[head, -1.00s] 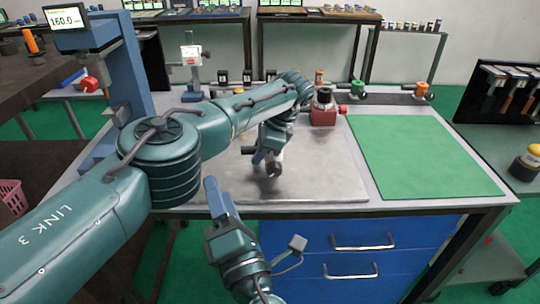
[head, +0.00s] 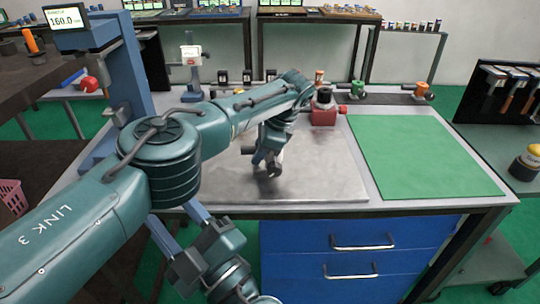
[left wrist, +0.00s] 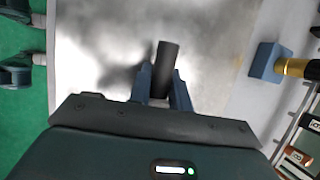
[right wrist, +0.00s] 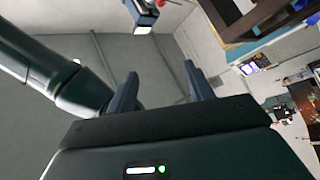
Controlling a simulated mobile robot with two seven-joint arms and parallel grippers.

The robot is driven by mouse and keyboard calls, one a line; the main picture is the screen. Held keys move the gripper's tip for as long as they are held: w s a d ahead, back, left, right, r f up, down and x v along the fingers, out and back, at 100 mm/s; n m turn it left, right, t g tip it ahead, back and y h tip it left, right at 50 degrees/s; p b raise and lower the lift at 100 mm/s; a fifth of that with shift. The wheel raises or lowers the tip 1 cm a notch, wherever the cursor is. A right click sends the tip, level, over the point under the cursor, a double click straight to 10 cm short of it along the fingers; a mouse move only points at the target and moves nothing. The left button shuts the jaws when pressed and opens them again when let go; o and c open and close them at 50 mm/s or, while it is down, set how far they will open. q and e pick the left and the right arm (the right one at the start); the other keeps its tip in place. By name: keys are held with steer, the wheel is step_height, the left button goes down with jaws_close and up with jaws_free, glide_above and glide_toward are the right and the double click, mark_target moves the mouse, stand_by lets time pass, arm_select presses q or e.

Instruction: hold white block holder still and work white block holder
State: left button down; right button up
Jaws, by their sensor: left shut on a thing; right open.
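My left gripper (head: 266,160) is low over the grey metal plate on the bench. It is shut on a dark cylinder (left wrist: 167,57), which stands out between the fingers in the left wrist view. The cylinder's dark end (head: 274,169) also shows in the head view. I cannot tell what the cylinder belongs to. A white block (head: 191,55) sits on an upright stand at the back left; I cannot tell whether this is the white block holder. My right gripper (head: 178,224) is in front of the bench's near left side. Its fingers are apart and empty in the right wrist view (right wrist: 160,85).
The metal plate (head: 325,180) is mostly clear. A green mat (head: 425,155) lies to its right. A red fixture (head: 323,114) stands behind the plate. Blue drawers (head: 360,245) are under the bench. My left arm hides much of the bench's left side.

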steer(key=shift+s+a+m+g+y, duration=0.65)
steer(key=shift+s+m+g+y, duration=0.2)
steer(key=shift+g, duration=0.25)
steer(key=shift+s+a+m+g+y, duration=0.6)
steer(key=shift+s+m+g+y, duration=0.25)
steer(key=shift+g, duration=0.25)
arm_select(q)
steer(key=c, duration=1.2)
jaws_free()
